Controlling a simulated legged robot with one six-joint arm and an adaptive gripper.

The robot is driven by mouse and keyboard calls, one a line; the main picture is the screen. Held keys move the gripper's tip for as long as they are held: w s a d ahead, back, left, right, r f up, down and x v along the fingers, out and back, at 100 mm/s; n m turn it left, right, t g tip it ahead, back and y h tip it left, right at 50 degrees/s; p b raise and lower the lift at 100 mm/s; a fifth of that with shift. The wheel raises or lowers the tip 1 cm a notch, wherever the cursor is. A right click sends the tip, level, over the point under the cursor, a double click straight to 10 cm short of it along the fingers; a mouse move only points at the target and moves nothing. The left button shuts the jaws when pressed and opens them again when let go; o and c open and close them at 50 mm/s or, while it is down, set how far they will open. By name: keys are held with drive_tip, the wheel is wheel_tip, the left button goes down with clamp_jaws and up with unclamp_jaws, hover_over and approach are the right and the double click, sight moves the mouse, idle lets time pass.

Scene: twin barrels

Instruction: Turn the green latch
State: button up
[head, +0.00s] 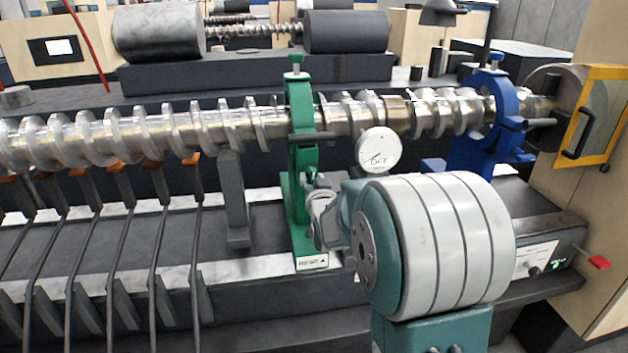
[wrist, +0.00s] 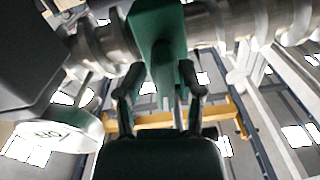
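A green clamp frame (head: 299,130) stands upright around the long metal screw, with a green knob on top and a dark bar (head: 312,137) across its front. I cannot tell for sure which part is the latch. In the wrist view the green frame (wrist: 157,35) is straight ahead, with thin parts below it between my fingers. My gripper (wrist: 160,72) is open, its two fingers apart on either side of the frame's lower part. I cannot tell whether they touch it. In the head view my arm hides part of the gripper and the frame's lower right.
A round white gauge reading OFF (head: 378,149) sits right of the frame, close to my arm. A blue clamp (head: 487,115) stands farther right. The metal screw (head: 150,133) runs across the machine. Several dark rods rise at the left. A yellow-framed door (head: 603,115) is at the far right.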

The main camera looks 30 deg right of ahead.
drive_tip(key=shift+a, duration=0.1)
clamp_jaws()
drive_tip(key=shift+a, duration=0.25)
drive_tip(key=shift+d, duration=0.15)
drive_tip(key=shift+f+n, duration=0.1)
drive_tip(key=shift+n, duration=1)
drive_tip(key=o, duration=0.7)
unclamp_jaws()
drive_tip(key=shift+s, duration=0.1)
